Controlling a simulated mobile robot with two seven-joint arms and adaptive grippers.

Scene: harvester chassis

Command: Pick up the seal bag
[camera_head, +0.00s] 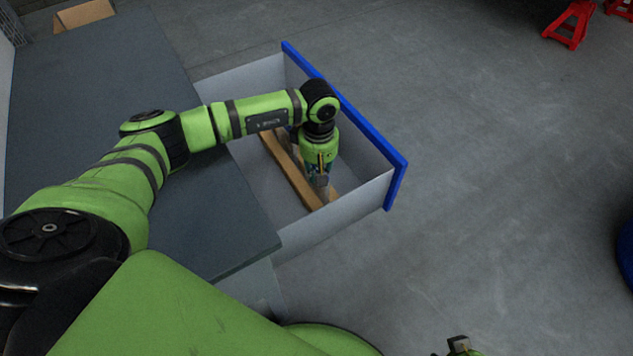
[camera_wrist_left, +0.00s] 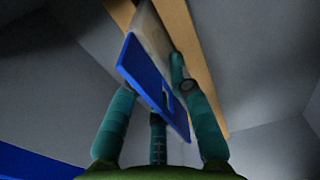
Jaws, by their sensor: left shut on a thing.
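My left gripper (camera_head: 320,180) reaches down into the open drawer (camera_head: 362,205), pointing downward. In the left wrist view its teal fingers (camera_wrist_left: 158,92) are closed around a flat thing with a blue band and a pale part, which I take to be the seal bag (camera_wrist_left: 148,80). The bag stands on edge between the fingers, its pale part running away from the camera. Fingers hide part of it. In the head view the arm and gripper mostly hide the bag. A small part of what seems my right gripper (camera_head: 459,346) shows at the bottom edge; its jaws are unclear.
A wooden divider (camera_head: 292,172) runs across the drawer close to the left gripper. The drawer has pale walls and a blue front (camera_head: 350,118). The dark grey worktop (camera_head: 100,90) lies left of it, with a cardboard box (camera_head: 84,14) at the back.

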